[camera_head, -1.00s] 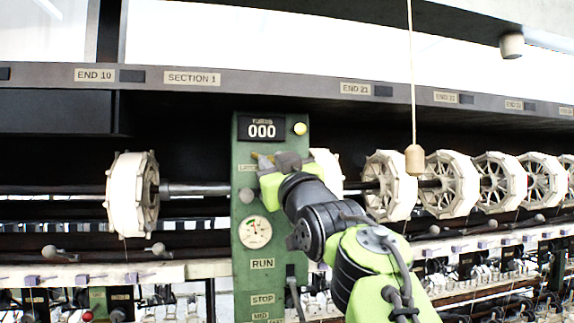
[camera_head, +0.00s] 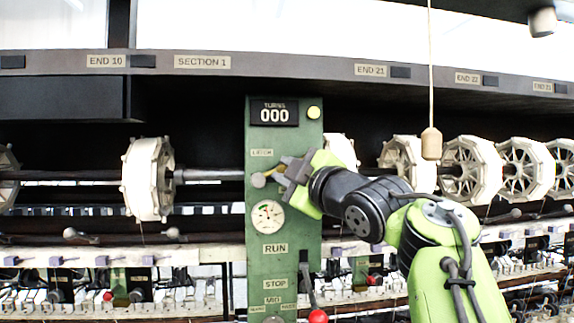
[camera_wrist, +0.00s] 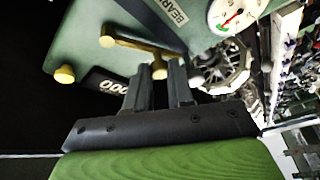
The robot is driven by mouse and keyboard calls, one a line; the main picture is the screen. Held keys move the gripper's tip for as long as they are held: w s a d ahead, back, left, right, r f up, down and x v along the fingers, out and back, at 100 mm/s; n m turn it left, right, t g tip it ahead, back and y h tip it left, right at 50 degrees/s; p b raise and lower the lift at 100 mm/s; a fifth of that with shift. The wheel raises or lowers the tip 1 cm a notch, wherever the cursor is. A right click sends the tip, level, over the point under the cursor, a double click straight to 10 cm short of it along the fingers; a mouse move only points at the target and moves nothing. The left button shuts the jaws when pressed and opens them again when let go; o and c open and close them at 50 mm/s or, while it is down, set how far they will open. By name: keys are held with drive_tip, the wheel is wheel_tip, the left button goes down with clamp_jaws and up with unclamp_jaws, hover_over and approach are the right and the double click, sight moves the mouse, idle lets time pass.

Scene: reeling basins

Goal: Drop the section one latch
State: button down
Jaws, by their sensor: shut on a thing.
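The section one latch (camera_head: 270,173) is a short brass lever on the green control panel, under the LATCH label. Its round end (camera_head: 258,180) shows left of my gripper, and the lever runs right and slightly up from there. My gripper (camera_head: 284,172) reaches in from the right and is shut on the lever's other end. In the wrist view the brass latch (camera_wrist: 135,46) runs from its round end to the knob between my fingertips (camera_wrist: 160,84). The fingers hide part of that end.
The green panel (camera_head: 262,222) carries a TURNS counter (camera_head: 274,113) reading 000, a yellow button (camera_head: 314,112), a gauge (camera_head: 268,216) and a red-knobbed lever (camera_head: 317,315). White reels (camera_head: 148,180) flank it. A hanging cord pull (camera_head: 431,143) is above my arm.

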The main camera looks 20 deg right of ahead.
drive_tip(key=shift+d+f+n, duration=0.1)
drive_tip(key=shift+f+n, duration=0.1)
drive_tip(key=shift+n, duration=0.2)
drive_tip(key=c, duration=1)
unclamp_jaws()
drive_tip(key=b+v, duration=0.1)
drive_tip(key=v, duration=0.7)
drive_tip(key=b+v, duration=0.1)
drive_tip(key=v, duration=0.6)
drive_tip(key=shift+s+r, duration=0.2)
drive_tip(key=shift+s, duration=0.2)
